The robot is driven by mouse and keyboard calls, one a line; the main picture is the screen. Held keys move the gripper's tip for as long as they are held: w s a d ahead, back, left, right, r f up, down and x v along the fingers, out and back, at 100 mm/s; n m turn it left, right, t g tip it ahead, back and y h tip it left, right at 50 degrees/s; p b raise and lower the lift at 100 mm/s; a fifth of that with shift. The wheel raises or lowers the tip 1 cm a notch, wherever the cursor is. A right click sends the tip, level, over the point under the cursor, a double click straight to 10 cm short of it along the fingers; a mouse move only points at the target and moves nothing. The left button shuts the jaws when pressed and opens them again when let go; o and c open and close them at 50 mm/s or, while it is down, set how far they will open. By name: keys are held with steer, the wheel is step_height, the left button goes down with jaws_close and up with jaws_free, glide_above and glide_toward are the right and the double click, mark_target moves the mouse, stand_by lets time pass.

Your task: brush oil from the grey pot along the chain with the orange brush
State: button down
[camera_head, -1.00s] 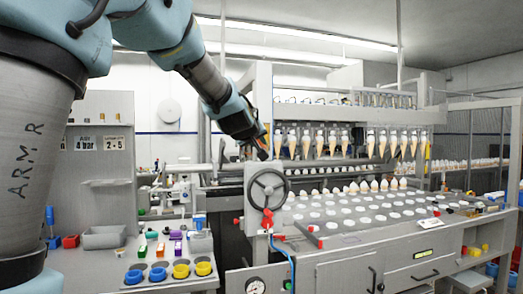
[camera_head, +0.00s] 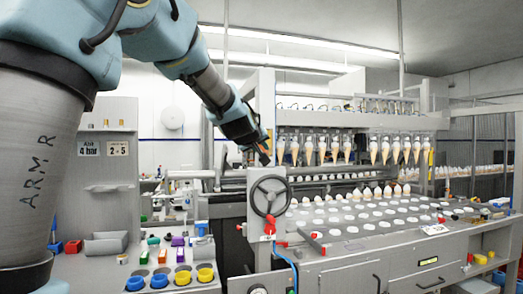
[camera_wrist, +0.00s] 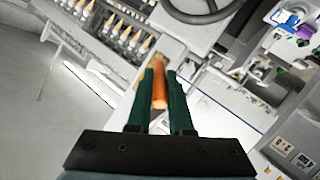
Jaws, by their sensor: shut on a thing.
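My gripper (camera_wrist: 161,95) is shut on the orange brush (camera_wrist: 159,88), whose orange handle shows between the two green fingers in the wrist view. The far end of the brush is blurred. In the head view my gripper (camera_head: 262,152) hangs in the air above and left of the handwheel, in front of the machine's frame. The brush is too small to make out clearly there. I cannot pick out the chain or the grey pot with certainty in either view.
A handwheel (camera_head: 270,196) stands at the machine's left end. Cones (camera_head: 381,152) hang in a row over the perforated machine top (camera_head: 350,222).

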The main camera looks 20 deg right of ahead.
steer(key=shift+w+d+b, duration=0.1)
steer(key=shift+w+b, duration=0.3)
steer(key=shift+w, duration=0.15)
steer(key=shift+r, duration=0.1)
step_height(320, 180, up, 3)
steer(key=p, duration=0.3)
steer(key=shift+s, duration=0.1)
step_height(320, 180, down, 3)
steer(key=b, duration=0.3)
step_height(320, 180, up, 3)
steer(key=p, duration=0.3)
steer(key=shift+f+b, duration=1.55)
steer(key=shift+f, duration=0.1)
steer(key=shift+r, duration=0.1)
